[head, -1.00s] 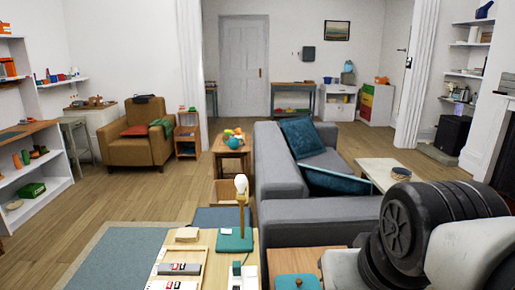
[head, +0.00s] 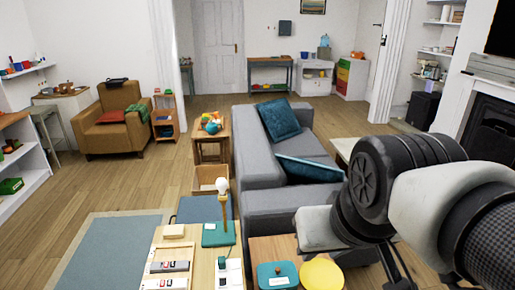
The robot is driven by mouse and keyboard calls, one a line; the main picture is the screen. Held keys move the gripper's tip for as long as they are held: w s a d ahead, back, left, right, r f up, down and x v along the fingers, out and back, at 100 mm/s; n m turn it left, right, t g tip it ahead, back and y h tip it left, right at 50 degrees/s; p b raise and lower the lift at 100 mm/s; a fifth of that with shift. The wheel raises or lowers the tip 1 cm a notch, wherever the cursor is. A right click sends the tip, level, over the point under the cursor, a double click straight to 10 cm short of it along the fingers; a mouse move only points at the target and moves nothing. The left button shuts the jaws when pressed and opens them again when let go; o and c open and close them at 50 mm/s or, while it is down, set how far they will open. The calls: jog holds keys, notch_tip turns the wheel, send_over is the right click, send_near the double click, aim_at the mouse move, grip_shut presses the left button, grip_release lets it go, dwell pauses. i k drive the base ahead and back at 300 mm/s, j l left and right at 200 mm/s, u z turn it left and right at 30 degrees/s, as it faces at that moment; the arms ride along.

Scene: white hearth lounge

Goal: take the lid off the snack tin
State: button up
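A teal, rounded-square lidded box (head: 277,275), which looks like the snack tin, sits on a small wooden-topped surface at the bottom of the head view. A small dark knob shows on its teal lid, and the lid appears to be on. My arm spans the lower right, with its white and black links to the right of the tin and above it. Thin dark parts at the bottom edge, below the arm, may belong to my gripper (head: 397,268). They are right of the tin and apart from it; their fingertips cannot be made out.
A yellow round thing (head: 321,274) lies right beside the tin. A wooden table (head: 203,265) to the left bears a lamp (head: 223,190) and several small items. A grey sofa (head: 270,190) stands behind. Open floor lies at the left, partly under a blue-grey rug (head: 110,250).

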aim_at(282, 275)
jog(key=l+z, duration=0.2)
jog(key=z, duration=0.15)
jog(key=l+u, duration=0.4)
jog(key=l, duration=0.2)
jog(key=l+u, duration=0.25)
jog(key=l, duration=0.3)
jog(key=l+u, duration=0.3)
jog(key=l, duration=0.25)
jog(key=l+u, duration=0.25)
jog(key=l, duration=0.25)
jog(key=i+l+u, duration=0.1)
jog(key=l+u, duration=0.15)
jog(key=l, duration=0.25)
jog(key=i+l+u, duration=0.1)
jog(key=i, duration=0.1)
